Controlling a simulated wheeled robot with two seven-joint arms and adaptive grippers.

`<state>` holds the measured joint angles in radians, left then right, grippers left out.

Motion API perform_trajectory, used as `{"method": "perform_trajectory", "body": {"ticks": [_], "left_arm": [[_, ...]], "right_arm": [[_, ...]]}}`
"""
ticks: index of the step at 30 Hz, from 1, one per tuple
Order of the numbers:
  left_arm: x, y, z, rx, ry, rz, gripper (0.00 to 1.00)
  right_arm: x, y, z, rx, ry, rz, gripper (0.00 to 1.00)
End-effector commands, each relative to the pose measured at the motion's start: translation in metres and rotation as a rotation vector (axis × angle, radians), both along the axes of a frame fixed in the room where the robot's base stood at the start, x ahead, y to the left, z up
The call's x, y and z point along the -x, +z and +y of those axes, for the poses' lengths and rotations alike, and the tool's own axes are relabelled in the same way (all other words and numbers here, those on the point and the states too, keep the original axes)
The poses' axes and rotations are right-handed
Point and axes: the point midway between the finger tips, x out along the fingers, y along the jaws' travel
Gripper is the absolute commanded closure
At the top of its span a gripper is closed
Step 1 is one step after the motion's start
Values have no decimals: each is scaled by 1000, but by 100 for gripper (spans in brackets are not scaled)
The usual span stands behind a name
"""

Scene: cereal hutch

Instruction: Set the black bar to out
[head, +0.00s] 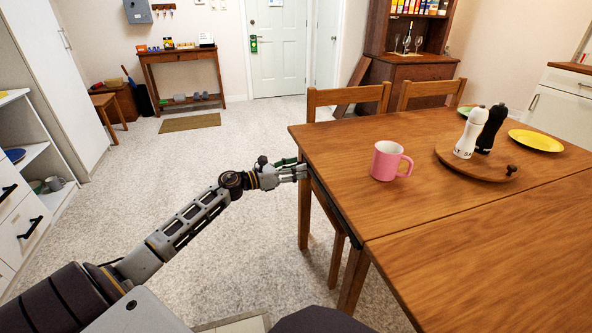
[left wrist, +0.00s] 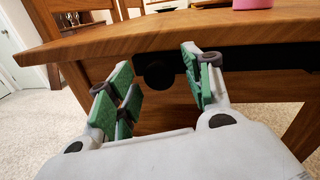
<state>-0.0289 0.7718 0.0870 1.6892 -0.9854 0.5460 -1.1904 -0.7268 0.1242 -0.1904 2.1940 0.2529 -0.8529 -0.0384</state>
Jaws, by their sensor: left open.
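The black bar (left wrist: 270,58) runs under the table's edge in the left wrist view. A dark round knob (left wrist: 160,75) shows at its left end. In the head view the bar (head: 329,203) is a thin dark strip below the tabletop's left side. My left gripper (head: 302,171) is at that table edge. In the left wrist view the left gripper (left wrist: 157,78) is open, its green-padded fingers on either side of the knob. I cannot tell whether the fingers touch it. The gap between them looks empty apart from the knob behind. My right gripper is not in view.
The wooden table (head: 480,240) carries a pink mug (head: 386,161), a round wooden tray (head: 449,157) with white and black mills, and a yellow plate (head: 536,141). Chairs (head: 347,97) stand at the table's far side. The carpet left of the table is clear.

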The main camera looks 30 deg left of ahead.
Motion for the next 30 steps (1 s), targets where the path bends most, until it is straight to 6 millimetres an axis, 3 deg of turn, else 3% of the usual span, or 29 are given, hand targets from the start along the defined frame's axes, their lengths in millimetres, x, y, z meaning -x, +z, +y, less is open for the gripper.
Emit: {"method": "perform_trajectory", "body": {"ticks": [12, 24, 30], "left_arm": [[-3, 0, -1, -1, 1, 0, 49], [-2, 0, -1, -1, 1, 0, 99], [-2, 0, -1, -1, 1, 0, 100]], "right_arm": [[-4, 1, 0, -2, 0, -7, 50], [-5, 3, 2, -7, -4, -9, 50], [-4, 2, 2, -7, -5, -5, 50]]}}
